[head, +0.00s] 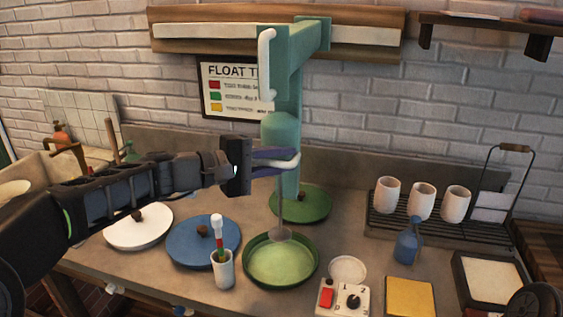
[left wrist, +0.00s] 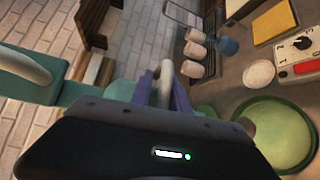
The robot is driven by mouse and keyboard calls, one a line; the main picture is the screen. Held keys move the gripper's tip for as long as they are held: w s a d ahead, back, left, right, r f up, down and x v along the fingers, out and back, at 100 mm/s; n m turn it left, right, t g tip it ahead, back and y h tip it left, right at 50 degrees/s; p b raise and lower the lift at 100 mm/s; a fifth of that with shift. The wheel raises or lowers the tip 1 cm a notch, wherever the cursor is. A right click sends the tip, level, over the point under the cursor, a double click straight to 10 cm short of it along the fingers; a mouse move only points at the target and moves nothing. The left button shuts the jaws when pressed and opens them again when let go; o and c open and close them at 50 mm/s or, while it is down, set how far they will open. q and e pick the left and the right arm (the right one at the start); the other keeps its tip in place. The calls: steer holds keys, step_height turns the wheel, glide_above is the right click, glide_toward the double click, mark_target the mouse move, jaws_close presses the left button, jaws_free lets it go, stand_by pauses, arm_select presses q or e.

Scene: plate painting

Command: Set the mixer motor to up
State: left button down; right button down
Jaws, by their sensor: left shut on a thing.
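The mixer is a green stand (head: 289,90) at the back middle of the counter, with a rounded green motor housing (head: 281,130). A pale loop handle (head: 291,165) sits low on the motor. A thin grey stirring rod with a flat paddle (head: 281,235) hangs below it, over the green bowl (head: 300,262); I cannot tell whether it touches the bowl. My left gripper (head: 277,160) has its purple fingers shut on the loop handle. The fingers and the loop (left wrist: 166,84) also show in the left wrist view. My right gripper is not in view.
A white lid (head: 138,235), a blue lid (head: 190,248) and a cup with a colour-banded stick (head: 222,270) stand left of the bowl. A control box (head: 345,303) with a red switch and black dial is front right. White cups (head: 421,203) stand on a rack at right.

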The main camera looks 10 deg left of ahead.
arm_select(q)
steer(key=shift+d, duration=0.1)
steer(key=c, duration=1.4)
jaws_free()
steer(key=shift+s+a, duration=0.2)
steer(key=shift+a, duration=0.15)
steer(key=b+v, duration=0.1)
steer(key=v, duration=0.6)
steer(key=shift+r+b, duration=0.1)
steer(key=shift+b, duration=0.2)
